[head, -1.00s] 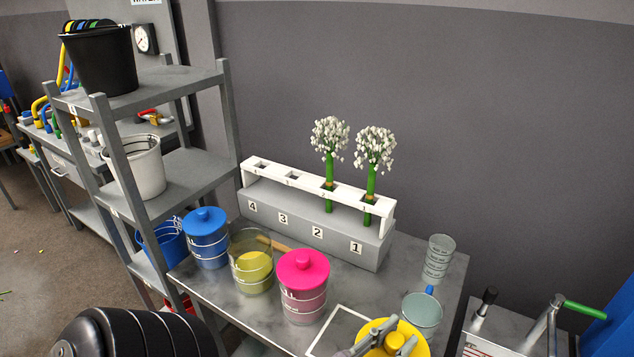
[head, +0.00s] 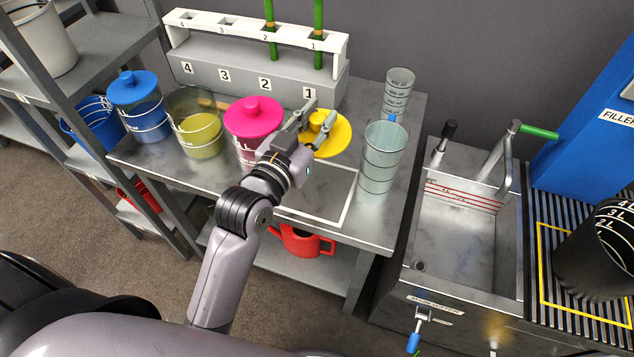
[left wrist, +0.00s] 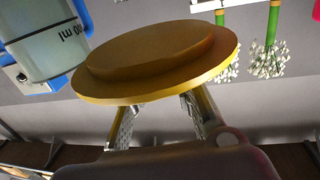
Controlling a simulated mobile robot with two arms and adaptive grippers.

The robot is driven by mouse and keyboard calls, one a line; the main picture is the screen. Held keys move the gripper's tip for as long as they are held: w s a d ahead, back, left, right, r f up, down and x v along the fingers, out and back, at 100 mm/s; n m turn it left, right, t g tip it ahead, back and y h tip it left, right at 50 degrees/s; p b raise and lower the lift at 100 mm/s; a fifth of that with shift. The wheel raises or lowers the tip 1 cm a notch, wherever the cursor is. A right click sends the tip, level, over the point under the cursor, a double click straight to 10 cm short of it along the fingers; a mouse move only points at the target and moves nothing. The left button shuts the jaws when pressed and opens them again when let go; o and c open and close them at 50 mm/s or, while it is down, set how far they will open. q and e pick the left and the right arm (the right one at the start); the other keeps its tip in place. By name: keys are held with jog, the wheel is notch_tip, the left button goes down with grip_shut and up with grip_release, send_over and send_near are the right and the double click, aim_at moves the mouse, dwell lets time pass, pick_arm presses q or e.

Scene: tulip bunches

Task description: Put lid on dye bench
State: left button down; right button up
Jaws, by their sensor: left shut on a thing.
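My left gripper (head: 307,122) is shut on the knob of a yellow lid (head: 336,136), over the right part of the dye bench (head: 375,232). In the left wrist view the lid (left wrist: 150,62) fills the space beyond the fingers (left wrist: 160,112), its knob hidden. An open glass jar with yellow liquid (head: 198,135) stands on the bench to the left. The head view does not show clearly how high the lid is above the bench. My right gripper is not in view.
A pink-lidded jar (head: 254,118) stands close left of the gripper, a blue-lidded jar (head: 138,95) further left. Clear beakers (head: 382,160) stand at right. A white-outlined rectangle (head: 349,200) marks the bench front. A numbered rack (head: 250,75) with green stems stands behind.

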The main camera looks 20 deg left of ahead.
pick_arm(q)
notch_tip(320, 180, down, 12)
jog(key=shift+f+b, duration=0.15)
jog(key=shift+b, duration=0.75)
jog(key=shift+f+b, duration=0.4)
jog(key=shift+f, duration=2)
jog(key=c, duration=1.8)
grip_release()
jog(key=shift+f, duration=0.15)
jog(key=o, duration=0.5)
jog(key=shift+c, duration=0.2)
